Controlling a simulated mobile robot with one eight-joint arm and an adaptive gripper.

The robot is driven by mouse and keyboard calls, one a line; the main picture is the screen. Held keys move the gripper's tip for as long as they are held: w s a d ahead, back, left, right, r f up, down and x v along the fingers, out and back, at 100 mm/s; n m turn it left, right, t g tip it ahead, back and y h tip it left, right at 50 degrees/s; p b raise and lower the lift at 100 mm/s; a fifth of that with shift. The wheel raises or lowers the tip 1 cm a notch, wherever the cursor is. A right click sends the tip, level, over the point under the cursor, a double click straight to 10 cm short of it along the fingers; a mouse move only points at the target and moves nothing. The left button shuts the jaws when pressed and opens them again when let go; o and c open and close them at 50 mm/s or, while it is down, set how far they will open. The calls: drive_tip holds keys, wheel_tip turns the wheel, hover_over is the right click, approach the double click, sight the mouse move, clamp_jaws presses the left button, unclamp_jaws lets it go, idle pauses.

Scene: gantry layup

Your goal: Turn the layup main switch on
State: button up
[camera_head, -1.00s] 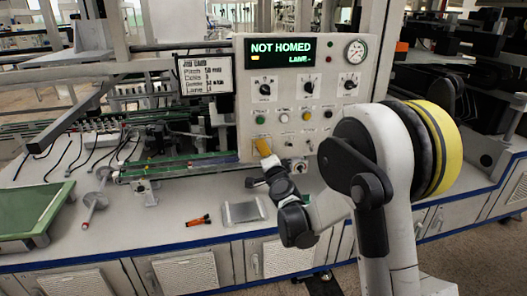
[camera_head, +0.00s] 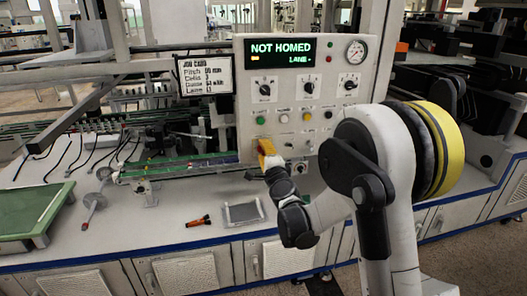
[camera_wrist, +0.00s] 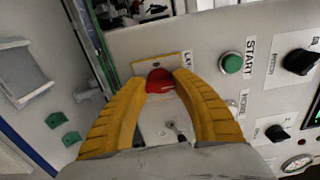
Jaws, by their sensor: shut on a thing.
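The main switch is a red knob (camera_wrist: 159,80) on a yellow plate (camera_wrist: 143,66) on the control panel's face (camera_head: 245,100). A partly hidden label starting "LA" stands beside it in the wrist view. My gripper (camera_wrist: 161,82) has its two yellow fingers shut on the red knob, one on each side. In the head view my gripper (camera_head: 266,150) is at the panel's lower left, and its fingers hide most of the switch.
A green START button (camera_wrist: 231,63) and black selector knobs (camera_wrist: 299,62) are near the fingers. The panel display (camera_head: 281,50) reads NOT HOMED. A grey tray (camera_head: 243,213) and an orange-black tool (camera_head: 198,221) lie on the bench below.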

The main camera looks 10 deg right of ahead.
drive_tip(key=o, duration=1.2)
drive_tip(key=shift+s, duration=0.1)
drive_tip(key=s, duration=1.1)
drive_tip(key=shift+s, duration=0.4)
